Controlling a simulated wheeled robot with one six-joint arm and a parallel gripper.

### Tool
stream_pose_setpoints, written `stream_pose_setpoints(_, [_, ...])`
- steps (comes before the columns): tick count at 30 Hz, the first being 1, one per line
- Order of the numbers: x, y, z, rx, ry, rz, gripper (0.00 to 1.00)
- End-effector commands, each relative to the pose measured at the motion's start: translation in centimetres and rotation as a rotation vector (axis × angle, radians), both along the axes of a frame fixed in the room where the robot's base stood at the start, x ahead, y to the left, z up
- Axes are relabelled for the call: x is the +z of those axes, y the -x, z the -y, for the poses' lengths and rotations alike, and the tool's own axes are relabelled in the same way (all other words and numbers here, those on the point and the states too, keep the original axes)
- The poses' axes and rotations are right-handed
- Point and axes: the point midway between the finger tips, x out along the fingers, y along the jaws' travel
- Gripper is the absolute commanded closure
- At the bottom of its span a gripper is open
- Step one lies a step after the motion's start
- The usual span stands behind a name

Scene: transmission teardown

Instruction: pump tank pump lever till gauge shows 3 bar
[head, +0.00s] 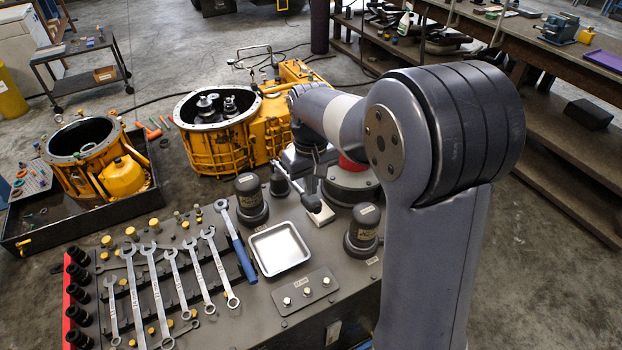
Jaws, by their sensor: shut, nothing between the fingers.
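A small dark pump body (279,183) stands on the bench top, right of a dark capped cylinder. A thin silver lever (290,178) slopes from it down to the right and ends in a black grip (312,204). My gripper (315,184) points down just above that grip, small and dark; its jaws are shut and empty. I cannot tell whether it touches the grip. A round grey tank-like thing with a red part (350,163) is right behind my gripper, partly hidden by my arm. No gauge dial can be read.
Several wrenches (160,290), a blue-handled wrench (243,258) and a metal tray (279,248) lie on the bench. Capped cylinders (250,200) (362,232) stand left and right of the lever. A yellow transmission housing (215,150) sits behind.

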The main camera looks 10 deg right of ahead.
Motion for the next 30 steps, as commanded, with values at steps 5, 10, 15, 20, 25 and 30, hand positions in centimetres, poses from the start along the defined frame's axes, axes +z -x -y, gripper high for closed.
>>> stream_pose_setpoints(5, [-0.7,0.0,0.0,0.000,0.000,0.001,1.00])
stream_pose_setpoints(10, [-0.6,0.0,0.0,0.000,0.000,0.001,1.00])
stream_pose_setpoints(15, [-0.7,0.0,0.0,0.000,0.000,0.001,1.00])
stream_pose_setpoints(20, [-1.8,0.0,0.0,0.000,0.000,0.000,1.00])
stream_pose_setpoints(25, [-3.4,0.0,0.0,0.000,0.000,0.000,1.00])
stream_pose_setpoints(30, [-4.9,0.0,0.0,0.000,0.000,-0.001,1.00])
